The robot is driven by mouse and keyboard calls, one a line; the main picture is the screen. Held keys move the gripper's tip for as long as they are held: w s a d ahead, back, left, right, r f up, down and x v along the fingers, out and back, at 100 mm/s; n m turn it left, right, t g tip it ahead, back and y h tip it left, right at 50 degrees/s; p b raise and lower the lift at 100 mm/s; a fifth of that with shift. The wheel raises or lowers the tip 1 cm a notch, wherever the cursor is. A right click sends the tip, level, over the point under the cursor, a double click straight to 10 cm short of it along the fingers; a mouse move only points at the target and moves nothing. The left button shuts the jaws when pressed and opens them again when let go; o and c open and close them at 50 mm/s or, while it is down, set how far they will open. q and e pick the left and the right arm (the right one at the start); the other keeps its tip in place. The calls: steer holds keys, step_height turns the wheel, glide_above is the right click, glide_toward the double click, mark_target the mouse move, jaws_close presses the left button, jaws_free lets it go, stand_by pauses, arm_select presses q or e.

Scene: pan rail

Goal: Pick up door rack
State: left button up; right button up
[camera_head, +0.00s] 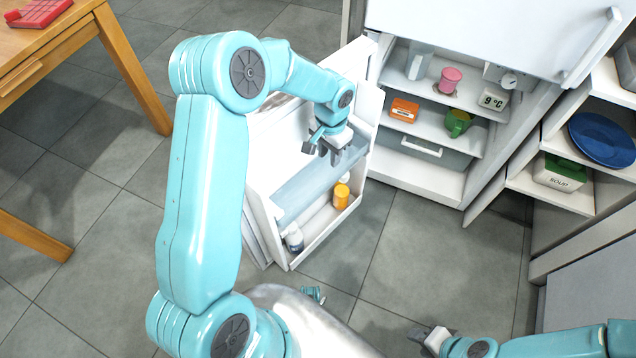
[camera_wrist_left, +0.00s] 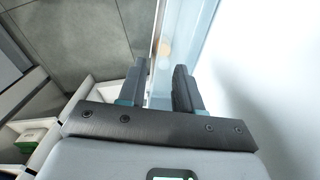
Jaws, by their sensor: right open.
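The door rack (camera_head: 307,191) is a pale blue translucent panel across the inside of the open fridge door (camera_head: 265,150). My left gripper (camera_head: 323,150) is at the door, over the rack's upper side. In the left wrist view its two dark fingers (camera_wrist_left: 160,88) stand apart, with the pale blue rack (camera_wrist_left: 187,35) showing in and beyond the gap. I cannot tell whether the fingers touch it. My right gripper (camera_head: 425,335) is open and empty over the floor at the bottom, far from the rack.
A lower door bin holds an orange jar (camera_head: 341,196) and a white bottle (camera_head: 294,238). The fridge shelves (camera_head: 420,90) hold a pink cup, an orange box and a green mug. A side shelf (camera_head: 555,198) stands at right, a wooden table (camera_head: 40,50) at upper left. Floor between is clear.

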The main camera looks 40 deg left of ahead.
mark_target(328, 180)
arm_select(q)
step_height(328, 180, down, 8)
steer(key=shift+w+a+f+b, duration=0.1)
steer(key=shift+b, duration=0.55)
step_height(328, 180, down, 6)
steer(key=shift+r+b, duration=0.25)
steer(key=shift+b, duration=0.4)
steer(key=shift+r, duration=0.1)
jaws_close()
